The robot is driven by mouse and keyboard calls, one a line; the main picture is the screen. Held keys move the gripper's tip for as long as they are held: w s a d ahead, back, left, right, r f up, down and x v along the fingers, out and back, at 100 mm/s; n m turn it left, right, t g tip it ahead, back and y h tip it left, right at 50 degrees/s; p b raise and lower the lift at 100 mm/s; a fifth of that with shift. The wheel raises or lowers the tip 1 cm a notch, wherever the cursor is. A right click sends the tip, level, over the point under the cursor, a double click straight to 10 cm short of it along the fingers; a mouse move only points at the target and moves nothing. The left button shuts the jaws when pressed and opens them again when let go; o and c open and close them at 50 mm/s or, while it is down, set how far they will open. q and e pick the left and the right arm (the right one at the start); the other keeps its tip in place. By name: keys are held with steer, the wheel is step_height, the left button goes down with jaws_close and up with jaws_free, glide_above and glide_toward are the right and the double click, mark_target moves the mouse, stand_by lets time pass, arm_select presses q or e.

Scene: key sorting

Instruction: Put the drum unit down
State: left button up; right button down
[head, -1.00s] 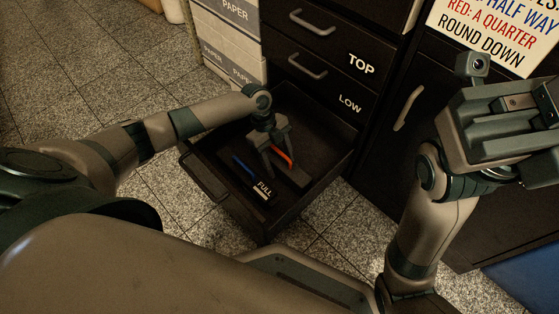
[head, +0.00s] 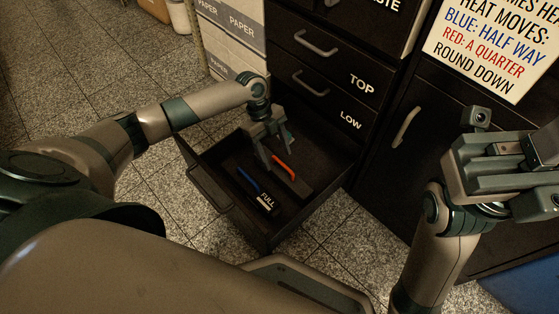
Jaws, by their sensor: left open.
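A dark block with an orange-red bar (head: 284,167), which seems to be the drum unit, lies on the floor of the open drawer (head: 208,190). Next to it, on its left, lies a dark piece with a blue bar and a FULL label (head: 266,202). My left gripper (head: 276,163) is open, pointing down into the drawer just behind the orange-red bar. It holds nothing that I can see. A small teal patch shows beside its far finger. My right gripper (head: 503,165) is at the right, away from the drawer, and its jaws are not clear.
Paper boxes (head: 232,40) are stacked behind left. A sign (head: 492,48) hangs on the dark cabinet at the right. Speckled floor tiles (head: 100,85) are clear at the left.

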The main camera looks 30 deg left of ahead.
arm_select(q)
steer(key=shift+p+v, duration=0.5)
steer(key=shift+v, duration=1.4)
steer(key=shift+d, duration=0.1)
